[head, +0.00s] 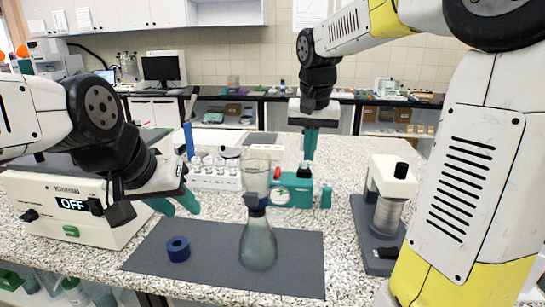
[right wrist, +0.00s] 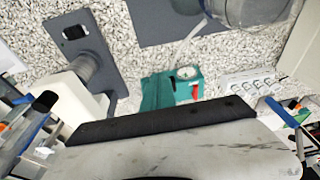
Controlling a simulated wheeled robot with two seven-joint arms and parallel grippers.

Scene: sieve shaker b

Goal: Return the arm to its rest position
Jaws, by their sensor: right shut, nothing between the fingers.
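My right arm reaches in from the upper right of the head view. Its gripper (head: 310,145) points down, with its teal fingers together and nothing held, above the back of the bench behind the teal device (head: 293,192). My left gripper (head: 174,204) is at the left, in front of the box marked OFF. Its teal fingers are apart and empty, above the back left of the dark mat.
The dark mat (head: 215,272) bears a blue ring (head: 178,249) and a glass flask (head: 258,243). A white device with a metal stack (head: 388,215) stands at right on a grey base. A vial rack (head: 215,178) and the OFF box (head: 72,225) stand left.

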